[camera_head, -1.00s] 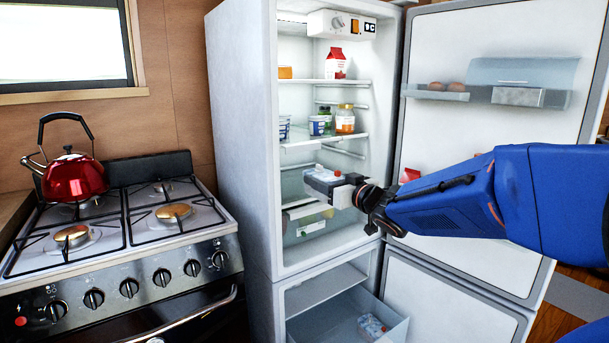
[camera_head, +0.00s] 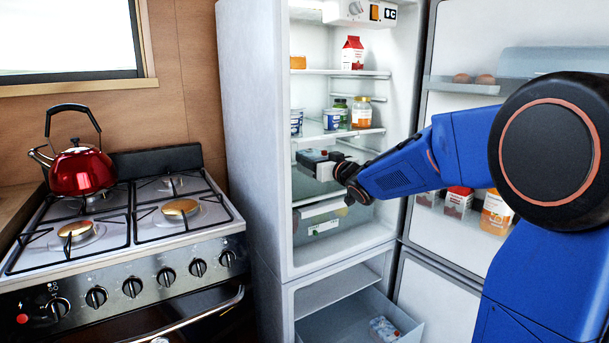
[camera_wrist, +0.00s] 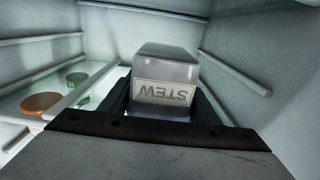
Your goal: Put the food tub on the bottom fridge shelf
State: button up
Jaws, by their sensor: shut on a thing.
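My gripper (camera_head: 324,170) is inside the open fridge, below the shelf with the jars. It is shut on the food tub, a grey tub with a pale label reading STEW (camera_wrist: 165,72), which reads upside down in the wrist view. The dark fingers (camera_wrist: 163,108) lie on both sides of the tub. In the head view the tub is small and partly hidden by the gripper. Below the gripper, a pale low shelf edge (camera_head: 322,207) crosses the fridge. I cannot tell whether the tub touches any surface.
The shelf (camera_head: 350,133) above carries tubs and jars, including an orange-lidded jar (camera_head: 361,111). A red carton (camera_head: 352,53) stands higher. The fridge door (camera_head: 470,140) is open at the right. An open lower drawer (camera_head: 350,325) juts out below. A stove (camera_head: 120,225) stands left.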

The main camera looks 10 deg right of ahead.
jog(key=x, duration=0.5)
jog(key=shift+w+a, duration=0.1)
jog(key=shift+w, duration=0.05)
jog(key=shift+f, duration=3.1)
jog(key=shift+w+f, duration=0.2)
jog(key=shift+f, duration=0.15)
jog(key=o, duration=1.5)
jog(key=shift+f, duration=0.15)
jog(key=shift+o, duration=0.2)
